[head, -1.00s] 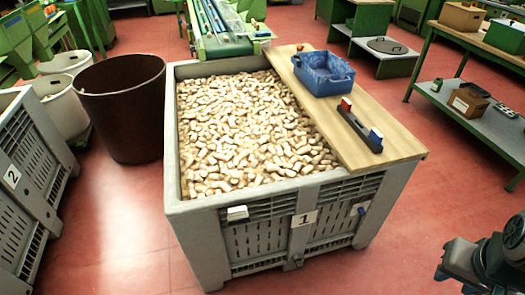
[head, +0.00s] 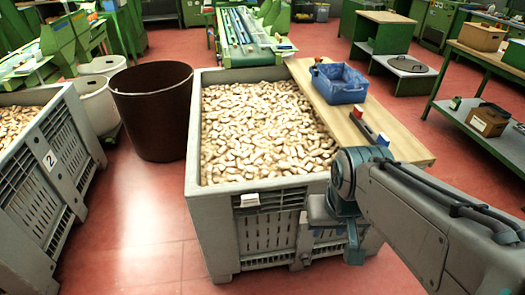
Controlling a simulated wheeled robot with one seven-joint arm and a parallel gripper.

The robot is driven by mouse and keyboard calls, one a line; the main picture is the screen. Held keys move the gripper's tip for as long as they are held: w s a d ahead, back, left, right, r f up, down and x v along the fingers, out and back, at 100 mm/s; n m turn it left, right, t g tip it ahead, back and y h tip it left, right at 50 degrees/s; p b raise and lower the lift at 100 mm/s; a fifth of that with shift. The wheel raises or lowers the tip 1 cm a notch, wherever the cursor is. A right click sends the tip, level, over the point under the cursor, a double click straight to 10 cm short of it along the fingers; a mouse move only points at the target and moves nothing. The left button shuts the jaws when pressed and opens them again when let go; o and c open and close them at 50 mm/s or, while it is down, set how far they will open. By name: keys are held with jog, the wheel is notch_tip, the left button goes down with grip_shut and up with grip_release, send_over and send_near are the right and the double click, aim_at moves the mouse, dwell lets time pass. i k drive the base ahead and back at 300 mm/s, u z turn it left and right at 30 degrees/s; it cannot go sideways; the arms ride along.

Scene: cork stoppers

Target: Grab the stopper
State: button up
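Pale cork stoppers (head: 262,128) fill the big grey crate (head: 262,192) in a loose heap. I cannot single out one stopper. My gripper (head: 338,232) is in front of the crate's near right side, at the end of my arm coming in from the right. It hides part of the crate's front wall. Its fingers are small and partly hidden by the wrist, so I cannot tell whether they are open or shut. I see no stopper in it. The heap is to its upper left, apart from it.
A wooden board (head: 403,143) lies across the crate's right side, bearing a blue bin (head: 339,84) and a dark bar (head: 362,124) with coloured end blocks. A brown barrel (head: 153,108) stands left of the crate. Another crate (head: 55,170) is at left. Red floor is free between the crates.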

aim_at(283, 166)
jog(key=u, duration=0.2)
jog(key=i, duration=1.2)
jog(key=z, duration=0.35)
